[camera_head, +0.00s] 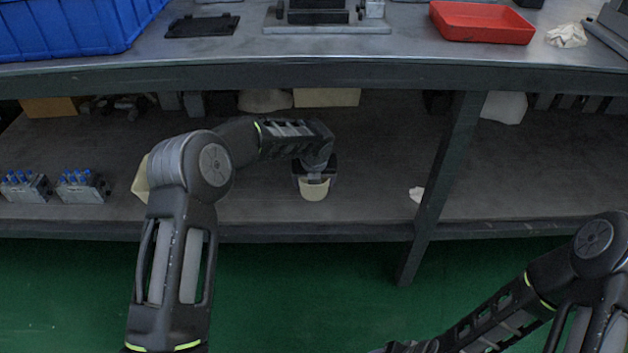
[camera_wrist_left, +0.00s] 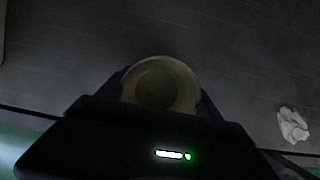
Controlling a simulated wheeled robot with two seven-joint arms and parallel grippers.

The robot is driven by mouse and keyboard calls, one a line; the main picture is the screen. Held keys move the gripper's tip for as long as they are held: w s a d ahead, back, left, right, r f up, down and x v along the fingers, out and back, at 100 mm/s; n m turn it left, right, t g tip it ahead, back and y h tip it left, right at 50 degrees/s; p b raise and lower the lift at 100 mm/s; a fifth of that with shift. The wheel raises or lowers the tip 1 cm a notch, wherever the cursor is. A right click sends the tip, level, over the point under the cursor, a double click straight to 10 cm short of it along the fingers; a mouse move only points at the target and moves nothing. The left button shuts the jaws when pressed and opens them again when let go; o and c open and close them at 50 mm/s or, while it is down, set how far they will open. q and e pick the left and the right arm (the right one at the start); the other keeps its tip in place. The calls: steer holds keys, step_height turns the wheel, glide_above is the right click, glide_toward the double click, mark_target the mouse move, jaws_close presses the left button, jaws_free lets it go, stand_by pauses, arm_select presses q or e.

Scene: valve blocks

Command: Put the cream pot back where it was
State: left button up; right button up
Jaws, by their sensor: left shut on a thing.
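The cream pot (camera_head: 314,189) is at the lower shelf of the workbench, near its front edge. My left gripper (camera_head: 315,174) is shut on it, with my left arm reaching in from the left. In the left wrist view the pot (camera_wrist_left: 162,84) shows its round open mouth, looking empty, with the gripper (camera_wrist_left: 160,105) around its near side. I cannot tell whether the pot's base touches the shelf. My right gripper (camera_head: 405,347) is at the bottom edge, mostly cut off, away from the shelf.
The lower shelf (camera_head: 370,160) is clear around the pot. A crumpled white scrap (camera_head: 417,194) lies to its right, near a slanted bench leg (camera_head: 440,185). Two grey valve blocks with blue tops (camera_head: 82,185) stand at left. A cream item (camera_head: 141,181) is partly hidden behind my left arm.

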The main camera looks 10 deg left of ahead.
arm_select(q)
steer(key=shift+f, duration=0.5)
steer(key=shift+f+b, duration=0.45)
steer(key=shift+f, duration=0.25)
steer(key=o, duration=1.6)
steer(key=shift+c, duration=0.2)
steer(key=p+v, duration=0.3)
steer(key=v, duration=0.5)
steer(key=shift+p, duration=0.4)
steer(key=shift+f, duration=0.1)
